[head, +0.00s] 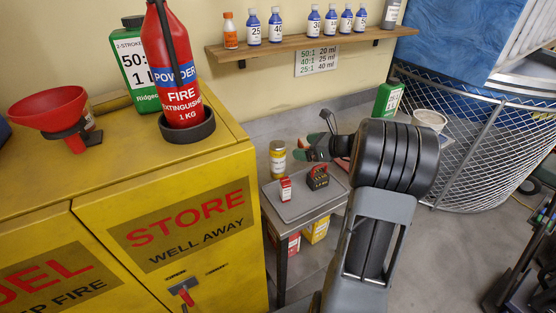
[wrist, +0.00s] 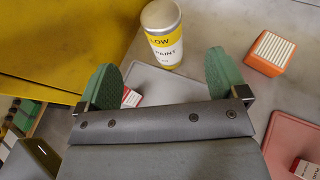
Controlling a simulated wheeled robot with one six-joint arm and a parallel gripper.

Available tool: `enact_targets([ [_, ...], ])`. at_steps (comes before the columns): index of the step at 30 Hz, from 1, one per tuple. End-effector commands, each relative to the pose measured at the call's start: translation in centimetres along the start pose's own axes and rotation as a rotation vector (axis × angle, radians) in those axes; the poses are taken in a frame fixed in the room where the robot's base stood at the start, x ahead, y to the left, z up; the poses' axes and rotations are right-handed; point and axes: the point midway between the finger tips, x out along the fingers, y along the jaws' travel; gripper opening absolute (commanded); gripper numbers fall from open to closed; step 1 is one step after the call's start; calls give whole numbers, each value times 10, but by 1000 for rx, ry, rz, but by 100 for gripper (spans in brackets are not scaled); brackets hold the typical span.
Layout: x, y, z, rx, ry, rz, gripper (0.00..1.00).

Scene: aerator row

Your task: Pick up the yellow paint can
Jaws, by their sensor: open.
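The yellow paint can (head: 278,160) is a small cylinder with a pale lid and a yellow and white label. It stands upright behind the grey tray (head: 302,210) in the head view. In the wrist view the can (wrist: 164,40) shows whole, beyond the fingertips and roughly in line with the space between them. My gripper (head: 317,147) is right of the can in the head view. In the wrist view its green-padded fingers (wrist: 163,78) are spread, with nothing between them. The can appears apart from both fingers.
A red and white box (head: 286,189) and a dark red-handled item (head: 317,178) are on the tray. An orange box (wrist: 271,53) is right of the can in the wrist view. The yellow cabinet (head: 180,225) stands close on the left. More boxes (head: 316,230) sit below.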

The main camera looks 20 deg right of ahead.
Motion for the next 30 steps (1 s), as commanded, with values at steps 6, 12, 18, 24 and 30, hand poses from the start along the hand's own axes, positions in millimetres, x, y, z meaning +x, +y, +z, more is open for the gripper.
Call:
enact_targets([
  [6,40,1,1,7,0,3,92],
  [12,63,0,0,4,1,1,92],
  [18,73,0,0,4,1,1,92],
  [24,99,0,-1,5,2,4,92],
  [30,118,-1,-2,3,1,1,92],
])
